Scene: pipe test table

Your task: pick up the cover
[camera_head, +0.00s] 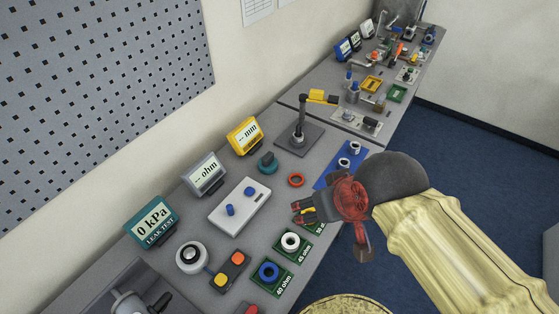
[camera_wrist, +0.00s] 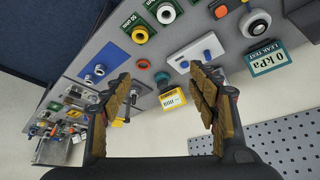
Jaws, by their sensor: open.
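No part is labelled as the cover. A round teal piece with a raised grip (camera_head: 267,162) looks most like one. It lies on the grey table in front of the yellow mm display, and also shows in the wrist view (camera_wrist: 162,77), between and beyond my fingers. My gripper (camera_head: 303,210) is open and empty, above the table's front side near the ohm mats. Its two padded fingers are spread wide in the wrist view (camera_wrist: 160,76). The teal piece is apart from them, farther back on the table. An orange ring (camera_head: 296,180) lies between it and my gripper.
A white block with blue knobs (camera_head: 240,207) stands left of the gripper. A black post on a plate (camera_head: 299,136) stands behind the ring. A blue mat with metal fittings (camera_head: 343,166) is to the right. Displays (camera_head: 204,174) line the wall side. Bare table surrounds the teal piece.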

